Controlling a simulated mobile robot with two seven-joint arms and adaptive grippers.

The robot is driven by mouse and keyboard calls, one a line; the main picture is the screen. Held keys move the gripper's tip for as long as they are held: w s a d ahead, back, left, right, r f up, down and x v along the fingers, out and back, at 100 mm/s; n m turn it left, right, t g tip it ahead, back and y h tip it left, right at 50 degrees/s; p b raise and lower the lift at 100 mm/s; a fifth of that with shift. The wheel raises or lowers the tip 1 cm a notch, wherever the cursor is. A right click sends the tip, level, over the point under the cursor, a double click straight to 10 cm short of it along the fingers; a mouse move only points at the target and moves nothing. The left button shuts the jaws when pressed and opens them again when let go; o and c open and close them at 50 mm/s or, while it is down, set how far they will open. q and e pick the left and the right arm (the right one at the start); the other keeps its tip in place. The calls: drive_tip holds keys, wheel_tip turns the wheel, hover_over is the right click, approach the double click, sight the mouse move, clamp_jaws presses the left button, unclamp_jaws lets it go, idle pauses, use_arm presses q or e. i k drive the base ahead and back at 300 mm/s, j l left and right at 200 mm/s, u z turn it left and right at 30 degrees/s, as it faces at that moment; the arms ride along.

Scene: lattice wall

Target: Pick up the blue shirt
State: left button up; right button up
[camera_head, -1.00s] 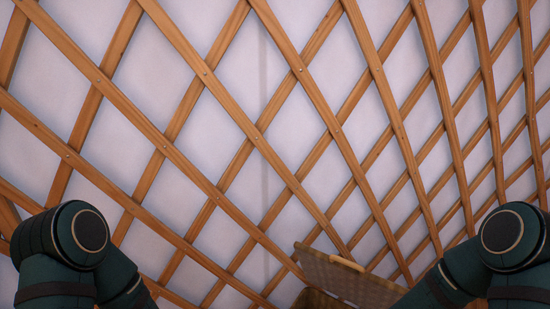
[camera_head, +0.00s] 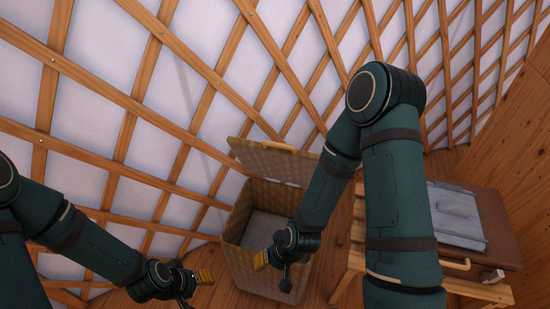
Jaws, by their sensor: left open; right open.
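A folded grey-blue garment (camera_head: 458,214), which looks like the shirt, lies flat on a brown case at the right in the head view. My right forearm covers the area just left of it. My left gripper (camera_head: 196,287) is open and empty at the lower left, left of a wicker basket (camera_head: 237,265). My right gripper (camera_head: 271,273) is open and empty in front of the basket and hides part of it. Both grippers are well to the left of the garment.
The basket's lid (camera_head: 272,160) stands open against the lattice wall (camera_head: 110,90). A greyish surface shows inside the basket. The brown case (camera_head: 500,228) rests on a wooden stand (camera_head: 350,262). Wooden floor (camera_head: 215,296) shows around the basket.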

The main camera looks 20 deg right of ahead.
sight(455, 215)
drive_tip(key=z, duration=0.5)
drive_tip(key=l+z, duration=0.15)
drive_tip(key=z, duration=0.8)
drive_tip(key=l+z, duration=0.1)
drive_tip(key=z, duration=0.4)
drive_tip(key=i+l+z, duration=0.4)
drive_tip(key=i+z, duration=0.3)
drive_tip(key=z, duration=0.15)
